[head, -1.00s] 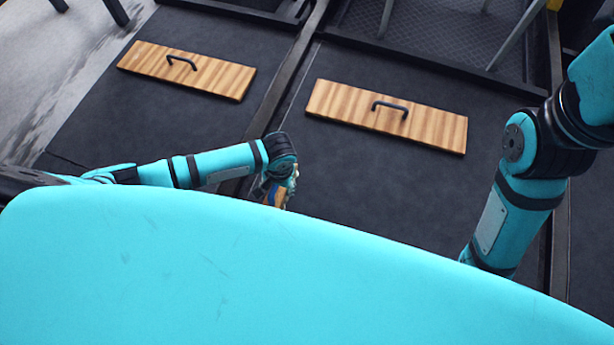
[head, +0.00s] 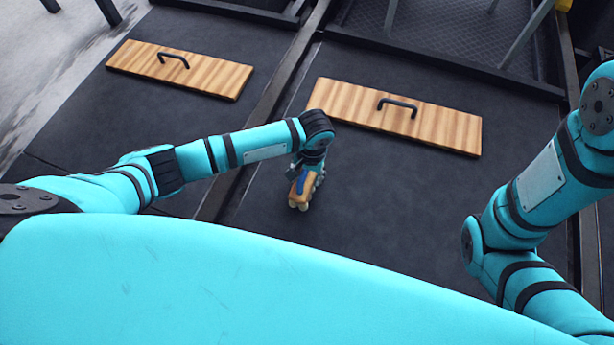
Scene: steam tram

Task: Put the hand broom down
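The hand broom (head: 298,197), a small orange-brown piece with a blue part on top, is at the end of my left arm in the head view. My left gripper (head: 306,178) points down and appears shut on it, though the fingers are small and partly hidden. The broom is over the dark floor (head: 370,200), in front of the right wooden panel. I cannot tell whether it touches the floor. My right gripper is out of view; only its arm shows at the right.
Two striped wooden panels with black handles, one at the left (head: 215,80) and one at the right (head: 440,125), lie on the floor. A dark metal beam (head: 268,110) runs between them. Grey legs stand at the back. The dark floor between my arms is clear.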

